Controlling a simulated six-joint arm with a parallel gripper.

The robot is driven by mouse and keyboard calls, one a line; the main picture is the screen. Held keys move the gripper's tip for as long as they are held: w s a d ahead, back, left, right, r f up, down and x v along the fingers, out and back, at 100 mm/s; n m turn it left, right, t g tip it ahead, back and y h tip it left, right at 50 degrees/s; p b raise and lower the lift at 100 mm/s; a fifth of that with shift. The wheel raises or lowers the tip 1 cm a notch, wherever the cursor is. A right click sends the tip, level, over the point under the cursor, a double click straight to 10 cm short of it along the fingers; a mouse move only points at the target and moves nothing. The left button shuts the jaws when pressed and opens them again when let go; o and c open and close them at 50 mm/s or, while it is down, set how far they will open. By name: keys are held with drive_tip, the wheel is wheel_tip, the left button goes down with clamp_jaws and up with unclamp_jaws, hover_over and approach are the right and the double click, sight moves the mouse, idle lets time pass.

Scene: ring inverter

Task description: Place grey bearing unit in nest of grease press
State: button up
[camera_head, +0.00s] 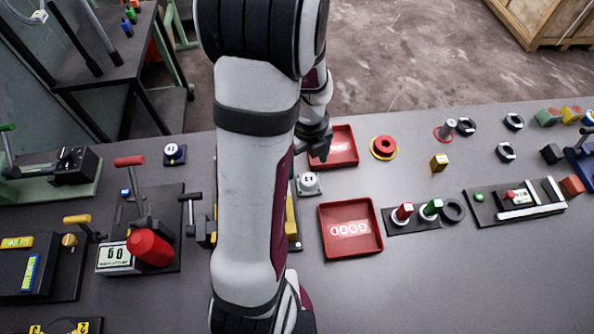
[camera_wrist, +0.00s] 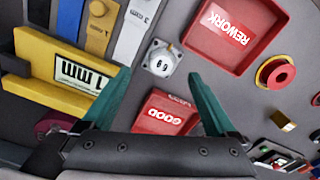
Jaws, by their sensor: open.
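My gripper (camera_head: 322,155) is above the table near the rear red tray. In the wrist view its teal fingers (camera_wrist: 161,75) are spread wide and empty, with the bearing unit between and beyond the tips. I cannot tell for sure which fixture is the grease press; a red-levered station (camera_head: 127,205) with a display and red cylinder stands at left, and my arm hides part of the bench.
The red REWORK tray (camera_head: 344,140) and red GOOD tray (camera_head: 333,245) lie beside the unit. A yellow fixture with a display (camera_wrist: 28,72) is left in the wrist view. The front right table is clear.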

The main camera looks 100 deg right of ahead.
sight(309, 179)
drive_tip(key=f, duration=0.6)
drive_tip(key=shift+s+a, duration=0.2)
drive_tip(key=shift+s, duration=0.1)
clamp_jaws()
